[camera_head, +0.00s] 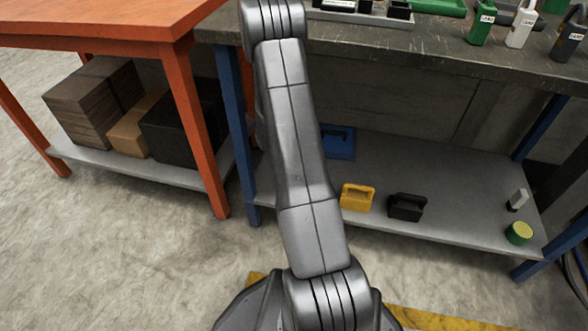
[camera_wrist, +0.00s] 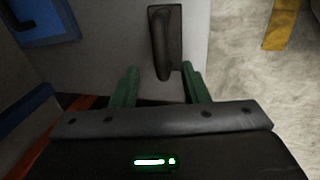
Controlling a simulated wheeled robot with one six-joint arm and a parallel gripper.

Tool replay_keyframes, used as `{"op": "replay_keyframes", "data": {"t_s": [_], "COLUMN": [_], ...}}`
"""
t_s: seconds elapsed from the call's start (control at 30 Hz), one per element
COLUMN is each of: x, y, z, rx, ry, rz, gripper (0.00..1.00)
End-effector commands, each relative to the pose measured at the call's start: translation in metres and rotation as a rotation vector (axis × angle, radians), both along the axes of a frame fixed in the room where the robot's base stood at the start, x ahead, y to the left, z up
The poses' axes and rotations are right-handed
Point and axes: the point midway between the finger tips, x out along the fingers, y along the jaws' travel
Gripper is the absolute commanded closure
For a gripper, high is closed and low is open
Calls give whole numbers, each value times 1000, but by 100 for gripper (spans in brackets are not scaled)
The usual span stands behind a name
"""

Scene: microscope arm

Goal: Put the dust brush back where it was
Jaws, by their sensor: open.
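My gripper (camera_wrist: 160,72) shows in the wrist view, its two green fingers apart with nothing held between them. Just beyond the fingertips, a dark, elongated block-like thing (camera_wrist: 164,38) lies on a pale grey surface near its right edge. It may be the dust brush, but I cannot tell for sure, and I see no bristles. Its near end lines up with the gap between the fingers; whether they touch is unclear. In the head view my arm crosses the middle of the picture, and the gripper is out of sight there.
The workbench's lower shelf (camera_head: 440,180) holds a blue item (camera_head: 340,142), a yellow caddy (camera_head: 356,198), a black caddy (camera_head: 406,207) and a green-and-yellow can (camera_head: 519,233). An orange table (camera_head: 100,22) with boxes (camera_head: 92,105) stands left. Blue legs (camera_head: 236,130) bound the shelf.

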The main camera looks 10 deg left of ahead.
Motion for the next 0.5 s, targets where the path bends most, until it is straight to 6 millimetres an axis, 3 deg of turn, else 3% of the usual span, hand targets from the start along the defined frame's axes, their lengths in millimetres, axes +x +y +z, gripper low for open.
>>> {"op": "replay_keyframes", "data": {"t_s": [0.03,0.2,0.5], "x": [-1,-5,-6], "y": [0,0,0], "z": [11,23,24], "rx": [1,0,0], "ry": [-2,0,1], "rz": [0,0,0], "gripper": [59,59,59]}}
